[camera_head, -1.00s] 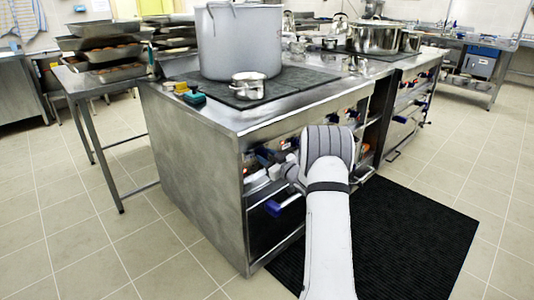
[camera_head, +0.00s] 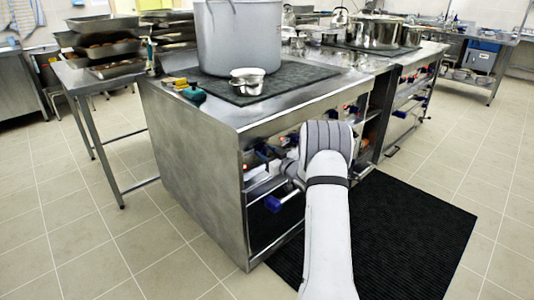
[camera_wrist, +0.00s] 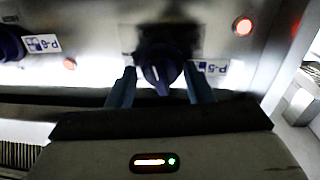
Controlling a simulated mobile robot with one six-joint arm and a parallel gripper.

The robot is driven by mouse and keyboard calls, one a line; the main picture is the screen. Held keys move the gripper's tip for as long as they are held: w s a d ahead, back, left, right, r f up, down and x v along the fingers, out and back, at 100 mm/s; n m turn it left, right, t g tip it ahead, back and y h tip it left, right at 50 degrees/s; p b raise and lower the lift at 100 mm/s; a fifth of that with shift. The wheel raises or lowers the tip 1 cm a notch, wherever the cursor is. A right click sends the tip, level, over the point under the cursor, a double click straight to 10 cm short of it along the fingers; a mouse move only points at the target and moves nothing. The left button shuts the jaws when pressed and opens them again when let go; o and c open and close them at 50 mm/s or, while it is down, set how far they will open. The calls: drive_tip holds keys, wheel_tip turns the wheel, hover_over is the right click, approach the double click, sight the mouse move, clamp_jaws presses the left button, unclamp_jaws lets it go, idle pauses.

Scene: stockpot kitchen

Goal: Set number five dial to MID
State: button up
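In the wrist view, a dark round dial (camera_wrist: 162,70) with a pale pointer line sits on the metal panel. A label (camera_wrist: 215,66) right beside it, turned upside down, seems to read P-5. My gripper (camera_wrist: 160,84) is open, with one finger on each side of the dial and a small gap showing on both sides. I cannot tell the dial's set position. In the head view my arm hides most of the gripper and this dial at the front of the steel stove (camera_head: 190,165).
Another dark dial (camera_wrist: 10,45) with a label like P-6 (camera_wrist: 42,43) is at the left. Red lights (camera_wrist: 243,26) glow on the panel. A big stockpot (camera_head: 240,40) and a small pot (camera_head: 247,82) stand on the stove. A black mat (camera_head: 410,235) covers the floor in front.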

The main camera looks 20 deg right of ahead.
drive_tip(key=shift+o, duration=1)
drive_tip(key=p+v, duration=0.1)
drive_tip(key=v, duration=0.6)
drive_tip(key=shift+s, duration=0.4)
drive_tip(key=a+r+m+g+h+p, duration=0.1)
drive_tip(key=a+r+g+h+p, duration=0.25)
drive_tip(key=r, duration=0.75)
drive_tip(key=s+a+r+m+g+h+p, duration=0.1)
drive_tip(key=s+a+r+h+p, duration=0.1)
drive_tip(key=s+a+r+p, duration=0.3)
drive_tip(key=s+a+r+m+g+h+p, duration=0.1)
drive_tip(key=s+r+g+h+p, duration=0.15)
drive_tip(key=r, duration=0.35)
drive_tip(key=s+a+r+g+y+p, duration=0.1)
drive_tip(key=s+a+r+g+p, duration=0.1)
drive_tip(key=s, duration=0.8)
drive_tip(key=s+a+r+g+y+p, duration=0.1)
drive_tip(key=s+a+r+g+p, duration=0.2)
drive_tip(key=s+a, duration=0.4)
drive_tip(key=s+a+r+m+g+y+p, duration=0.1)
drive_tip(key=s+a+r+p, duration=0.3)
drive_tip(key=s, duration=1)
drive_tip(key=shift+s+a+g+p, duration=0.4)
drive_tip(key=shift+a+g, duration=0.3)
drive_tip(key=shift+g, duration=0.2)
